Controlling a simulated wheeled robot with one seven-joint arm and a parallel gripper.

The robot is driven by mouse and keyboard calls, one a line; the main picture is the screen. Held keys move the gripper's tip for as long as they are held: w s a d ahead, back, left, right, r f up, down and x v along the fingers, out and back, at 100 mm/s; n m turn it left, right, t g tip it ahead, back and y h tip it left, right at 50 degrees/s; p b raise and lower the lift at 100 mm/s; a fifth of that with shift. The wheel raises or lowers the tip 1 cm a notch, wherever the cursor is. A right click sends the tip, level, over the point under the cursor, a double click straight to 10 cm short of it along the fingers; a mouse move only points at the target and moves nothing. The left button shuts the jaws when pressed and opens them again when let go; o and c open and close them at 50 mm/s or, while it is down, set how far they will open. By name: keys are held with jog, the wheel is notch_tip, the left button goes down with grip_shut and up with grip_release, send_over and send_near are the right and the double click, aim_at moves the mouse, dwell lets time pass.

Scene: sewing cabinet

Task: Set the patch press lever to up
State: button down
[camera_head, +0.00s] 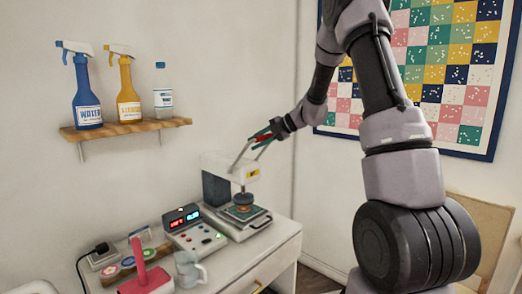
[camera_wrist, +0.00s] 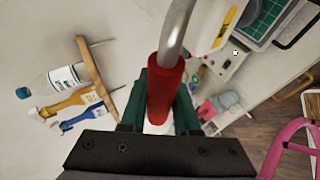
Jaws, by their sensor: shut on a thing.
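The patch press (camera_head: 233,187) stands on the white cabinet by the wall, with a pale head over a small patch on its bed. Its metal lever (camera_head: 241,152) slants up and to the right from the head and ends in a red grip. In the wrist view the red grip (camera_wrist: 166,90) lies between the green fingers of my gripper (camera_wrist: 160,100), with the bent metal rod beyond it. My gripper (camera_head: 265,138) is shut on the red grip, above and right of the press head.
A control box (camera_head: 193,232) with lit displays stands left of the press. A wall shelf (camera_head: 128,129) holds several bottles. A patchwork quilt (camera_head: 418,75) hangs at right.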

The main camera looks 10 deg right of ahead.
jog(key=shift+w+a+r, duration=0.35)
jog(key=shift+w, duration=0.1)
dwell(1.3)
jog(key=c, duration=0.7)
grip_release()
jog(key=shift+o, duration=0.2)
jog(key=shift+r, duration=0.1)
jog(key=shift+w+d+r, duration=0.15)
jog(key=shift+d+r, duration=0.75)
jog(key=shift+r, duration=0.95)
jog(key=shift+w+d+r, duration=0.1)
jog(key=shift+d+r, duration=0.75)
jog(key=shift+r, duration=1)
jog(key=shift+w+d+r, duration=0.15)
jog(key=shift+d+r, duration=0.75)
jog(key=shift+r, duration=0.95)
